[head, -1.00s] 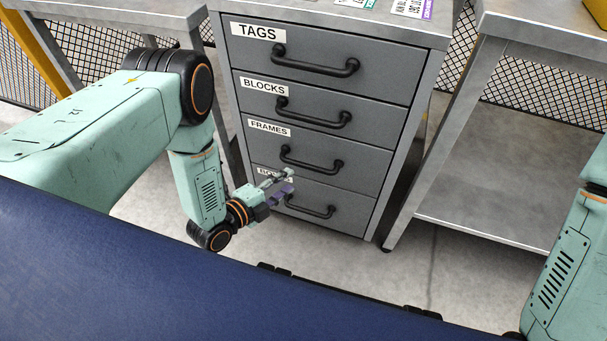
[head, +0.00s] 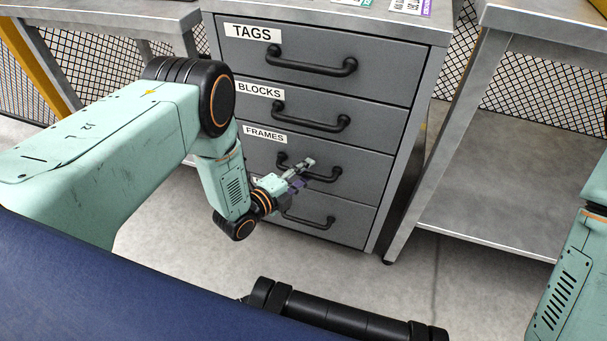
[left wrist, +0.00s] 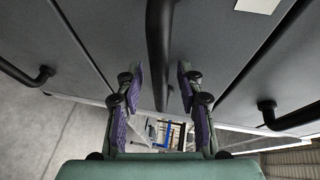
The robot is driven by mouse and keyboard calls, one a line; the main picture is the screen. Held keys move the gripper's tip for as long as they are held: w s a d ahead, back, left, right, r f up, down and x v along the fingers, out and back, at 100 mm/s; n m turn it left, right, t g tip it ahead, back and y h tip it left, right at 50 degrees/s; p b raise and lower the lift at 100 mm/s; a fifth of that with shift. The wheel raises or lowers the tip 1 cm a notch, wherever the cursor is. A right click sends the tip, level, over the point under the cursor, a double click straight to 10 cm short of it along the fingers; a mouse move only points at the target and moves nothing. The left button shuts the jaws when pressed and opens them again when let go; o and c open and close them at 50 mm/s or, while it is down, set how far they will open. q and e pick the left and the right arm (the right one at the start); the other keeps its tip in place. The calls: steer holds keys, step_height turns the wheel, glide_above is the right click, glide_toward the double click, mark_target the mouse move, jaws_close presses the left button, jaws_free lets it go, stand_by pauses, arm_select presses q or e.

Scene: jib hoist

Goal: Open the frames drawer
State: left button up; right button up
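The frames drawer (head: 365,185) is the third one down in a grey cabinet, under its FRAMES label (head: 265,134). It sits shut, flush with the drawers around it. Its black bar handle (head: 325,179) is partly hidden behind my left gripper (head: 304,174). In the left wrist view the open left gripper (left wrist: 160,78) has one purple-padded finger on each side of the line of this handle (left wrist: 159,45). I cannot tell how deep the bar lies between the fingers. The fingers are not closed on it. My right gripper is out of view.
The tags drawer (head: 385,75) and blocks drawer (head: 370,120) are above, shut. A metal bench (head: 520,180) stands to the right.

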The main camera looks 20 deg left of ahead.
arm_select(q)
jaws_close()
stand_by(0.7)
